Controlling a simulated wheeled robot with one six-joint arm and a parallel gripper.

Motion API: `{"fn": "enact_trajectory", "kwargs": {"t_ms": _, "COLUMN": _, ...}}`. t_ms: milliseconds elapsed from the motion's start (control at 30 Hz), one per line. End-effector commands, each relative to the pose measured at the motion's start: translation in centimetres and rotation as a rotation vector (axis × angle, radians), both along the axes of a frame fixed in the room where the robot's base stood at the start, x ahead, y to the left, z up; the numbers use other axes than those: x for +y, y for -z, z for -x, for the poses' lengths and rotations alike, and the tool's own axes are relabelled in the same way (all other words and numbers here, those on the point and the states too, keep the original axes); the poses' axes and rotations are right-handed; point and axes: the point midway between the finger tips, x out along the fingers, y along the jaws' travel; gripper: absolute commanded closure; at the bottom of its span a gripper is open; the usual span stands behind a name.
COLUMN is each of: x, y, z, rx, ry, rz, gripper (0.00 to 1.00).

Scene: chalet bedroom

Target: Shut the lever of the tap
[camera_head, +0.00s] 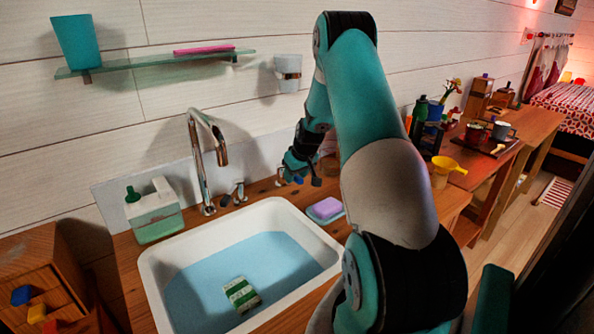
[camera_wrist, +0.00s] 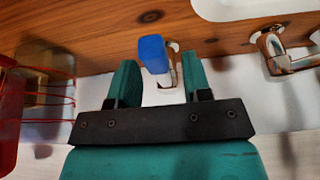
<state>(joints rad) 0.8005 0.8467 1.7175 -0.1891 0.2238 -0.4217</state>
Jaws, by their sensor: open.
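The chrome tap spout (camera_head: 200,160) rises behind the sink in the head view. In the wrist view a lever with a blue end (camera_wrist: 152,53) and a chrome base (camera_wrist: 170,68) stands by the wooden counter. My gripper (camera_wrist: 160,64) is open, with one green finger on each side of the lever. The blue end looks closer to the left finger; I cannot tell whether they touch. In the head view my gripper (camera_head: 303,168) is low over the counter right of the spout, and my arm hides part of that area.
A white sink (camera_head: 150,262) holds water and a green-and-white packet (camera_head: 240,294). A chrome fitting (camera_head: 238,193) stands between spout and gripper. A purple sponge (camera_head: 326,207) lies near the sink's right edge. The wall is close behind.

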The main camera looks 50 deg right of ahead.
Motion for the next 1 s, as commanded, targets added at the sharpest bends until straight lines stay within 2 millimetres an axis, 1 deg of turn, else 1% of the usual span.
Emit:
{"fn": "enact_trajectory", "kwargs": {"t_ms": 67, "x": 0.0, "y": -0.4, "z": 0.1, "rx": -0.001, "ry": 0.000, "rz": 0.001, "gripper": 0.55}}
{"fn": "enact_trajectory", "kwargs": {"t_ms": 167, "x": 0.1, "y": -1.4, "z": 0.5, "rx": -0.002, "ry": 0.000, "rz": 0.003, "gripper": 0.55}}
{"fn": "enact_trajectory", "kwargs": {"t_ms": 267, "x": 0.3, "y": -3.3, "z": 1.3, "rx": -0.003, "ry": 0.001, "rz": 0.004, "gripper": 0.55}}
{"fn": "enact_trajectory", "kwargs": {"t_ms": 500, "x": 1.0, "y": -9.0, "z": 3.5, "rx": -0.005, "ry": 0.002, "rz": 0.005, "gripper": 0.55}}
{"fn": "enact_trajectory", "kwargs": {"t_ms": 700, "x": 1.6, "y": -13.2, "z": 5.2, "rx": -0.004, "ry": 0.001, "rz": 0.004, "gripper": 0.55}}
{"fn": "enact_trajectory", "kwargs": {"t_ms": 800, "x": 1.8, "y": -14.6, "z": 5.8, "rx": -0.003, "ry": 0.001, "rz": 0.003, "gripper": 0.55}}
{"fn": "enact_trajectory", "kwargs": {"t_ms": 900, "x": 1.9, "y": -15.5, "z": 6.2, "rx": -0.003, "ry": 0.000, "rz": 0.002, "gripper": 0.55}}
{"fn": "enact_trajectory", "kwargs": {"t_ms": 1000, "x": 2.0, "y": -16.0, "z": 6.4, "rx": -0.001, "ry": 0.000, "rz": 0.000, "gripper": 0.55}}
